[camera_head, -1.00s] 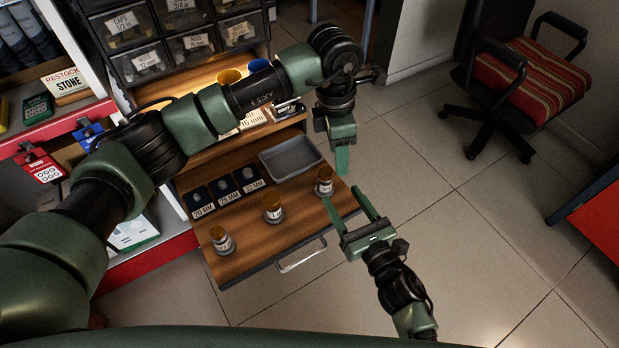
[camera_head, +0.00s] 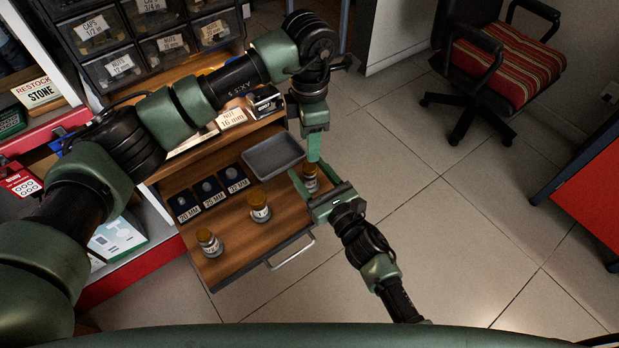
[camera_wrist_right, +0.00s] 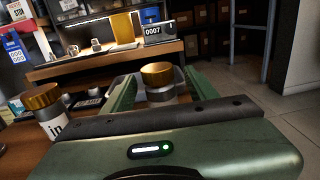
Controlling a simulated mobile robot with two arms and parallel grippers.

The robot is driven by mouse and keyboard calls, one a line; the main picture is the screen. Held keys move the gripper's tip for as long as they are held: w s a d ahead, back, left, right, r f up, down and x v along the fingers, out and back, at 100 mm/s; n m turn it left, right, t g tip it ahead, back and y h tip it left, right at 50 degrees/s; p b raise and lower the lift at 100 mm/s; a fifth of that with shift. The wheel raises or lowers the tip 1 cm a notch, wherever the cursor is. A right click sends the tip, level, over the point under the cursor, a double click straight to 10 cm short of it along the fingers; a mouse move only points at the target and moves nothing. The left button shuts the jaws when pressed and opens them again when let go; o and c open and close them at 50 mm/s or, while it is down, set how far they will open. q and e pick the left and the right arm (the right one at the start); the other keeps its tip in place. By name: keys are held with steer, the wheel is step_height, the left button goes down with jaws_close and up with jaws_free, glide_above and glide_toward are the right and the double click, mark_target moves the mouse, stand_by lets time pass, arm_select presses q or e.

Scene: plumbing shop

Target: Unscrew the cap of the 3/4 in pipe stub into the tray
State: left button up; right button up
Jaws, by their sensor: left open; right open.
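Three pipe stubs with brass-coloured caps stand upright on the wooden pull-out board: a left one (camera_head: 209,243), a middle one (camera_head: 259,206) and a right one (camera_head: 310,177). Their size labels are too small to read in the head view. My right gripper (camera_head: 312,182) is open around the right stub. In the right wrist view that stub's cap (camera_wrist_right: 158,74) shows between the two fingers, with gaps beside it. My left gripper (camera_head: 314,152) is open and points down just behind and above the right stub, partly hiding it. The grey tray (camera_head: 273,158) looks empty.
Size cards (camera_head: 210,193) lie left of the tray. A drawer cabinet (camera_head: 150,40) and a black counter box (camera_head: 265,101) stand behind. The board's front handle (camera_head: 292,252) sticks out. Open floor lies to the right, with a chair (camera_head: 500,65) farther back.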

jaws_close()
stand_by(1.4)
